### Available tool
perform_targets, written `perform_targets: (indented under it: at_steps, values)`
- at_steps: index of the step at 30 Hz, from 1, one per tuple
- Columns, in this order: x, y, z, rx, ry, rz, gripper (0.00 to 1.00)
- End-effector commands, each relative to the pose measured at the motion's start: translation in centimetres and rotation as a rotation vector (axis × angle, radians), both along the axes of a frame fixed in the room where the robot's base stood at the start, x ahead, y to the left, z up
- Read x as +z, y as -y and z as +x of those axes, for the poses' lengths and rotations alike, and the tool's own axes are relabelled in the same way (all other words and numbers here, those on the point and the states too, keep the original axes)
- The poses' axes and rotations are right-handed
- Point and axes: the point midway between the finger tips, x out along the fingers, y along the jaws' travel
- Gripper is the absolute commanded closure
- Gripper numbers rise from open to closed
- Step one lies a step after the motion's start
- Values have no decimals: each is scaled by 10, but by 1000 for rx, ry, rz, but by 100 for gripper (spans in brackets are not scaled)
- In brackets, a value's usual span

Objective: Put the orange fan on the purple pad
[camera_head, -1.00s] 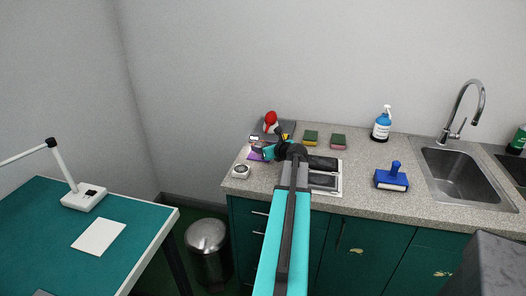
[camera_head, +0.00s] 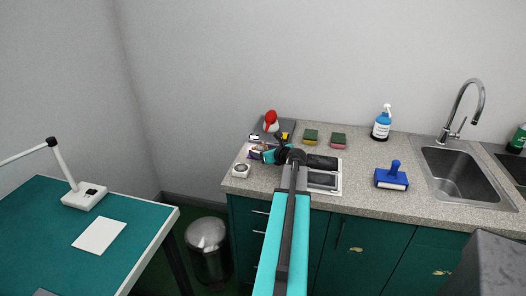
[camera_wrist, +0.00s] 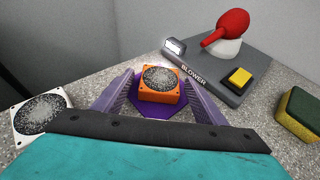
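The orange fan (camera_wrist: 160,84) has a dark round grille and rests on the purple pad (camera_wrist: 152,112) in the wrist view, towards the pad's far side. My gripper (camera_wrist: 157,76) is open, with one finger on each side of the fan. Strips of pad show between the fan and the fingers. In the head view my gripper (camera_head: 263,154) is low over the left part of the counter and hides most of the pad and the fan.
A grey blower base (camera_wrist: 228,85) with a red bulb and yellow button stands just behind, to the right. A white fan (camera_wrist: 40,115) lies at left. Sponges (camera_head: 310,136), a blue brush (camera_head: 392,178) and a soap bottle (camera_head: 381,125) stand further right, before the sink.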

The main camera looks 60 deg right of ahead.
Motion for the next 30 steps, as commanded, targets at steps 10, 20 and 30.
perform_targets:
  at_steps: [10, 20, 30]
  values:
    - [4, -2, -5, -1, 0, 0, 35]
    - [16, -17, -32, -2, 1, -1, 35]
    - [34, -36, -69, -2, 1, 0, 35]
